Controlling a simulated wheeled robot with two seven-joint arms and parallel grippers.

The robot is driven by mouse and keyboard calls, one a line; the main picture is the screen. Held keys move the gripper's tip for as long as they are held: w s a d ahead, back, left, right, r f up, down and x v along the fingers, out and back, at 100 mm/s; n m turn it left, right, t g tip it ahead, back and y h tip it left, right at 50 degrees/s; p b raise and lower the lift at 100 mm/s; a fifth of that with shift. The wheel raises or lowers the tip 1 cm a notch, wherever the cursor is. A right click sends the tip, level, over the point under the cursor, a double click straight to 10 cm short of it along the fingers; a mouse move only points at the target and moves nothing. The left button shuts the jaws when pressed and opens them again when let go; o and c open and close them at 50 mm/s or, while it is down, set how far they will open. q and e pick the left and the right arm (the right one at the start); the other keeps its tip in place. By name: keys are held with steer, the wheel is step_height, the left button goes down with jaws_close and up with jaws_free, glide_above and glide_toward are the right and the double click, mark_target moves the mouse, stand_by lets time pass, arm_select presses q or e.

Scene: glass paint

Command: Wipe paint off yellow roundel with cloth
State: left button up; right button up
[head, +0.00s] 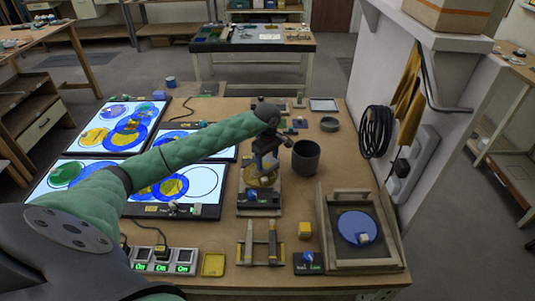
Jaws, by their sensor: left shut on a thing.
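The yellow roundel (249,180) lies flat on a dark stand (245,202) near the middle of the bench. My left gripper (266,164) points down over it and hides part of its surface. The paint on the roundel is too small and covered to make out. My right gripper is not in view.
A dark cup (306,158) stands just right of the gripper. A wooden tray (330,255) with a blue roundel (357,227) is at the front right. Lit panels (110,118) with coloured discs fill the left. Brushes on a rack (259,254) and small blocks stand in front.

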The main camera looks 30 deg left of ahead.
arm_select(q)
steer(key=a, duration=0.3)
steer(key=shift+w+r, duration=0.1)
steer(key=shift+r, duration=0.1)
steer(key=shift+s+a+f, duration=0.1)
steer(key=shift+s+f, duration=0.05)
steer(key=shift+s, duration=0.5)
steer(key=s+b, duration=0.1)
steer(key=s, duration=0.1)
steer(key=s+a, duration=0.1)
steer(key=s, duration=0.1)
steer(key=shift+s+b, duration=0.2)
steer(key=shift+b, duration=0.2)
steer(key=shift+s+b, duration=0.2)
steer(key=shift+b, duration=0.2)
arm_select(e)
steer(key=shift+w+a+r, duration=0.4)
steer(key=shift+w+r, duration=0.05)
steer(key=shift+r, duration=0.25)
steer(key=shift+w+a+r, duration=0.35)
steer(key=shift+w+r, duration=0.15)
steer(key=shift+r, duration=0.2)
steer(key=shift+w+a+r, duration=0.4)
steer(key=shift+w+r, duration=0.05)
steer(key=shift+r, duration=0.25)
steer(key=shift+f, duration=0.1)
